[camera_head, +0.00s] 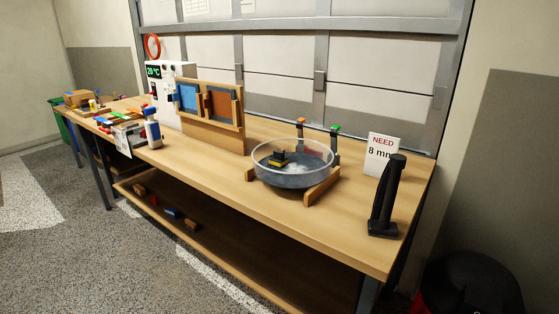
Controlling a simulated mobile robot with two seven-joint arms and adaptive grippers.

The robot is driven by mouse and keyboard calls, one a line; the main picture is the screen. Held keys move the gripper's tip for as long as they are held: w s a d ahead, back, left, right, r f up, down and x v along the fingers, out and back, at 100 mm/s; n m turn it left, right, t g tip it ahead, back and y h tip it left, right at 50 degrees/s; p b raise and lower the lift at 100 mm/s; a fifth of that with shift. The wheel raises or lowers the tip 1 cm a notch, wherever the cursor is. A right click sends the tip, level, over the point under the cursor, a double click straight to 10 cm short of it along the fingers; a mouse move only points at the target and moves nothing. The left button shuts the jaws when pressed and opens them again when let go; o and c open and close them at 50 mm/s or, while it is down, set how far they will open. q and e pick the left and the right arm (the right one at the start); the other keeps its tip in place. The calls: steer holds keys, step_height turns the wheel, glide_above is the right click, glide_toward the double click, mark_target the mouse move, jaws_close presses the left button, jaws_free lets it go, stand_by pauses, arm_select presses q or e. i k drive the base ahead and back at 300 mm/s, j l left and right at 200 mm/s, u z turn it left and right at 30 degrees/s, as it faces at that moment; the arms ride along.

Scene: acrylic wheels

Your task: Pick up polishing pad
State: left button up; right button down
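A small block with a dark top and yellow lower part (280,160) sits inside the round clear-walled basin (292,180). It may be the polishing pad, but I cannot tell for sure at this size. A blue panel (188,98) and a brown-red panel with a blue edge (222,106) stand in a wooden rack (213,132) left of the basin. Neither of my grippers shows in the head view.
The basin rests on wooden supports on a long workbench (225,180). A tall black stand (385,200) and a "NEED 8 mm" sign (382,152) are at the right. A white machine (168,90) and a bottle (153,132) stand left.

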mark_target(278, 160)
steer(key=j+z, duration=0.1)
steer(key=z, duration=0.25)
steer(key=i+j+z, duration=0.1)
steer(key=z, duration=0.25)
steer(key=j+z, duration=0.15)
steer(key=z, duration=0.2)
steer(key=j+z, duration=0.5)
steer(key=j, duration=0.7)
steer(key=k+j+z, duration=0.1)
steer(key=j, duration=0.25)
steer(key=k+j, duration=0.1)
steer(key=j, duration=0.2)
